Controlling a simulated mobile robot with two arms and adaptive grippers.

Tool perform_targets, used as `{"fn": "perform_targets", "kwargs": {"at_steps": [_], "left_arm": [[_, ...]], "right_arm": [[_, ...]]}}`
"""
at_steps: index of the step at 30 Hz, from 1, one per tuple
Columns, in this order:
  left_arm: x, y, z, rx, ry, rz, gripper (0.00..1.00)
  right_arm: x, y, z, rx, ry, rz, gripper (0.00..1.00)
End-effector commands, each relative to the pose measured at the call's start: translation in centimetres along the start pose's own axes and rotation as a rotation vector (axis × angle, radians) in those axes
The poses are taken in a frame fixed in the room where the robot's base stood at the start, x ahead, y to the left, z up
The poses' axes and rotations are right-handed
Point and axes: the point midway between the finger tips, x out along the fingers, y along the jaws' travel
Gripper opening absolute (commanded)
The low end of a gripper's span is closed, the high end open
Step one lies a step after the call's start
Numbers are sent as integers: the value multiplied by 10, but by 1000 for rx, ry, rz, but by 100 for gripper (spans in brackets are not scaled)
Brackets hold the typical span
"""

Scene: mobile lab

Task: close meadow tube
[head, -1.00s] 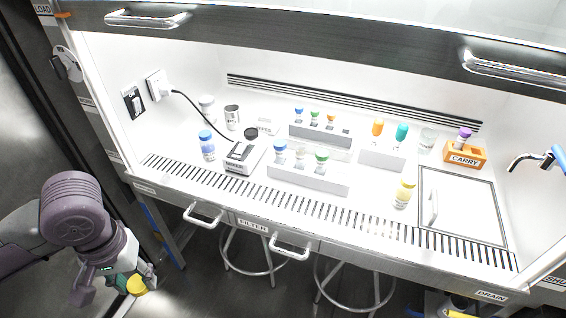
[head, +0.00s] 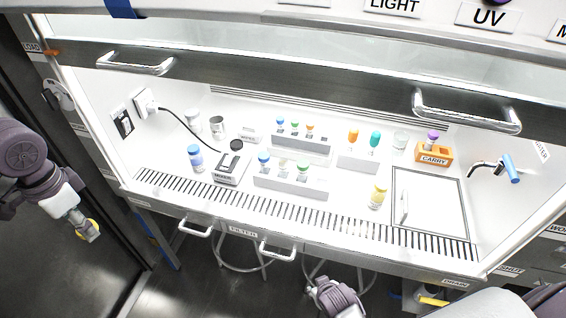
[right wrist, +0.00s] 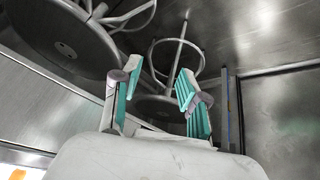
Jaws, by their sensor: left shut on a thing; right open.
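My left gripper (head: 90,232) is outside the cabinet at the lower left, shut on a small yellow thing (head: 82,229), perhaps a cap; the fingers partly hide it. In the cabinet, a front rack (head: 290,188) holds a blue-capped tube (head: 264,160), a pale tube (head: 283,168) with no coloured cap that I can make out, and a green-capped tube (head: 303,168). I cannot read which tube is meadow. My right gripper (right wrist: 158,85) is open and empty in the right wrist view, below the bench front, with stools beyond it.
A back rack (head: 300,146) holds several small tubes. A mixer (head: 228,170), a blue-capped bottle (head: 195,158), a yellow-capped bottle (head: 378,196) and an orange CARRY box (head: 434,153) stand on the bench. The raised sash (head: 300,85) and front edge bound the opening. Stools stand below.

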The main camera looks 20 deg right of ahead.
Motion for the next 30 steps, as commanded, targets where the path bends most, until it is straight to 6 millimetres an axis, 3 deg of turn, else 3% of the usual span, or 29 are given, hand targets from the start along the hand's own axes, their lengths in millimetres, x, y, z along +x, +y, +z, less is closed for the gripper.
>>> {"fn": "perform_targets", "kwargs": {"at_steps": [1,3,13,22,27,30], "left_arm": [[-12,-7,1,39,-1,3,28],[-19,-15,2,98,-1,5,28],[-45,-44,10,305,1,16,28],[-55,-55,14,394,3,22,28],[-61,-61,16,438,4,26,28],[-63,-63,16,459,5,27,28]], "right_arm": [[-20,4,-23,12,25,10,43],[-37,10,-44,26,50,24,43],[-100,32,-124,95,166,80,43],[-85,37,-220,161,416,112,43],[-83,28,-278,176,569,89,43],[-83,21,-302,180,633,67,43]]}}
